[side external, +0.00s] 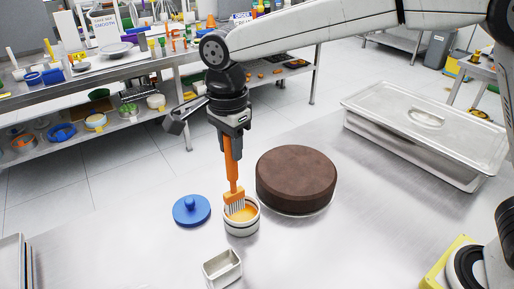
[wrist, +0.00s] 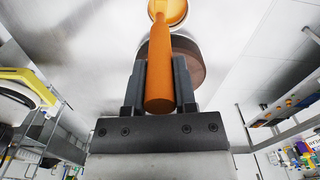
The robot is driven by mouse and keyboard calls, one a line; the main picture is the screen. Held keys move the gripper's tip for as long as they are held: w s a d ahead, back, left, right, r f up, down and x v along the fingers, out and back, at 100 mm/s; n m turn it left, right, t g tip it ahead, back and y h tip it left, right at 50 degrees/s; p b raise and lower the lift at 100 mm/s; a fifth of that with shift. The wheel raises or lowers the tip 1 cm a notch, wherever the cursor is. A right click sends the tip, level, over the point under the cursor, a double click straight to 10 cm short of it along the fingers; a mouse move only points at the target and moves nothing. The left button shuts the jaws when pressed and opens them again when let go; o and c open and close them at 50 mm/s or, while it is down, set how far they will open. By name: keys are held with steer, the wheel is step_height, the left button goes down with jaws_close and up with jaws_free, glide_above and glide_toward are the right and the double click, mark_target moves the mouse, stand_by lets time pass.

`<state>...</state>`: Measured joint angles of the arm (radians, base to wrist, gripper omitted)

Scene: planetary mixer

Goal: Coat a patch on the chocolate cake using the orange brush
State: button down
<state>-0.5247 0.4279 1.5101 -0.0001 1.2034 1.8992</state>
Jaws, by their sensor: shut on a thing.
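My gripper (side external: 231,134) is shut on the handle of the orange brush (side external: 232,170) and holds it upright, bristles down. In the wrist view the orange handle (wrist: 160,70) sits between the two dark fingers of my gripper (wrist: 160,85). The bristles are at the mouth of a small white pot (side external: 241,226) with dark bands and orange-yellow contents. Whether they touch the contents is hard to tell. The round chocolate cake (side external: 296,178) stands just right of the pot on a thin pale base. In the wrist view the cake (wrist: 190,62) is partly hidden behind the brush and fingers.
A blue lid (side external: 191,210) with a knob lies left of the pot. A small metal tin (side external: 222,268) stands in front. A large lidded metal pan (side external: 425,125) is at the back right. The steel table (side external: 350,240) is clear right of the cake.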

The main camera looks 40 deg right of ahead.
steer(key=w+d, duration=0.1)
steer(key=d, duration=0.1)
steer(key=shift+w+d+f, duration=0.3)
steer(key=shift+w+f, duration=0.05)
steer(key=shift+w, duration=0.05)
steer(key=shift+f, duration=0.1)
steer(key=shift+f, duration=3.5)
stand_by(0.5)
step_height(320, 180, up, 7)
stand_by(1.3)
steer(key=shift+r, duration=0.1)
stand_by(0.5)
